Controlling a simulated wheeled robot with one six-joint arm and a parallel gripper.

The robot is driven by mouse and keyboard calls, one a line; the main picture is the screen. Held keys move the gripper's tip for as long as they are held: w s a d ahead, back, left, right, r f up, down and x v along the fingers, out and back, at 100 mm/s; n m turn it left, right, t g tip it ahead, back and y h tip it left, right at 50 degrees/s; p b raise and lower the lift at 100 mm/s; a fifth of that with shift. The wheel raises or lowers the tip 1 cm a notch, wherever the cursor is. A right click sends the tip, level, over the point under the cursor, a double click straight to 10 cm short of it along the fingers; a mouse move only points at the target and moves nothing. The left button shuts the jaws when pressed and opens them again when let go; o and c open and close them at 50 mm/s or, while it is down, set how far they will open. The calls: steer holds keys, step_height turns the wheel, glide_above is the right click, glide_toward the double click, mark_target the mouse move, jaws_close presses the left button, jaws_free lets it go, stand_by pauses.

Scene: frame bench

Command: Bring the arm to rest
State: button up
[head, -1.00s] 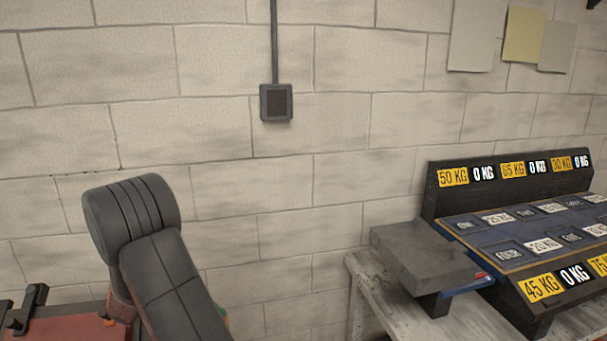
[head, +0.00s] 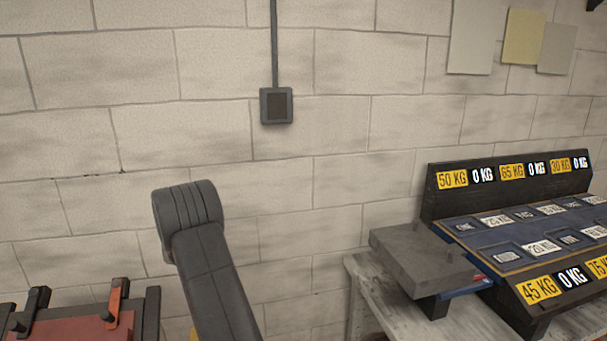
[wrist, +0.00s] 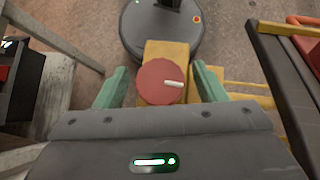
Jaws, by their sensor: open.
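My arm (head: 212,270) shows in the head view as a dark grey link, raised at lower centre-left in front of the wall. My gripper is outside the head view. In the wrist view my gripper (wrist: 161,68) has its two green fingers spread wide apart. A round red disc (wrist: 155,80) with a white mark shows between the fingers, in front of a yellow part (wrist: 165,55). The fingers do not close on it. How far it lies beyond them I cannot tell.
A bench (head: 385,310) at right carries a dark rack with weight labels (head: 480,190) and a grey block (head: 420,255). A red-topped fixture with clamps (head: 75,325) stands at lower left. A round dark base (wrist: 190,35) is on the floor.

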steer(key=shift+m+g+y, duration=0.3)
steer(key=shift+m+y, duration=0.7)
steer(key=shift+m, duration=0.4)
